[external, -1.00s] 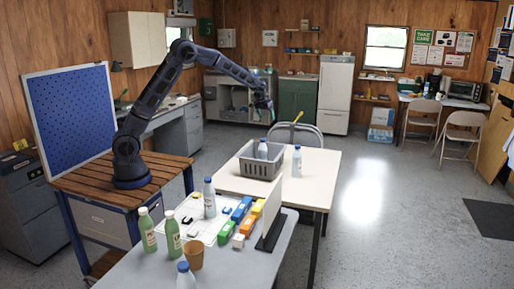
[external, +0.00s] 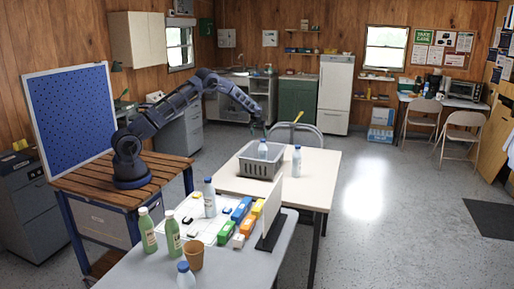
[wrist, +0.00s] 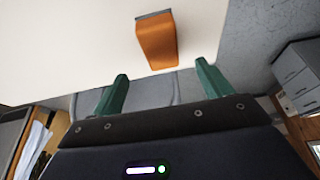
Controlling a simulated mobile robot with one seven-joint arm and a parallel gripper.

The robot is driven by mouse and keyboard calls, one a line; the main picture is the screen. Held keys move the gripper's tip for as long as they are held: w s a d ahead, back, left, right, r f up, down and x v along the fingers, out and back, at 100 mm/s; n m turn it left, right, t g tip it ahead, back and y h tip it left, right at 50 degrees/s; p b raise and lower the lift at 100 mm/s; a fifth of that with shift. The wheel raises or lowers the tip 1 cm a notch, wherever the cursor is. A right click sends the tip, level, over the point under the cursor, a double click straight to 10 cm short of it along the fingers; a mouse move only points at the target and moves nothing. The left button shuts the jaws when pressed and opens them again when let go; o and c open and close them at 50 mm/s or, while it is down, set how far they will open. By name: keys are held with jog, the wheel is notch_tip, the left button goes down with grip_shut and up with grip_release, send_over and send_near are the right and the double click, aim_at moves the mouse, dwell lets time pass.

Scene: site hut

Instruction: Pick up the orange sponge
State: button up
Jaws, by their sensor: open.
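The orange sponge (wrist: 157,40), a block with a grey layer along one end, lies on the pale table top (wrist: 70,45) in the wrist view, near the table's edge. My gripper (wrist: 162,78) is open, with its two green fingers apart and nothing between them. The sponge shows beyond the fingertips, roughly centred between them and not touching them. In the external view, my gripper (external: 266,131) hangs over the far side of the cream table (external: 312,178), behind the grey crate. I cannot make out the sponge there; the crate may hide it.
The grey crate (external: 259,167) holds a bottle (external: 263,149). Another white bottle (external: 297,161) stands beside it. A chair (external: 308,135) is behind the table. The nearer table (external: 235,262) carries bottles, coloured blocks and an upright white panel (external: 273,207).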

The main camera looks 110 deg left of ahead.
jog(key=shift+x, duration=4.6)
jog(key=shift+d+f, duration=0.15)
jog(key=shift+f, duration=0.1)
jog(key=c, duration=1)
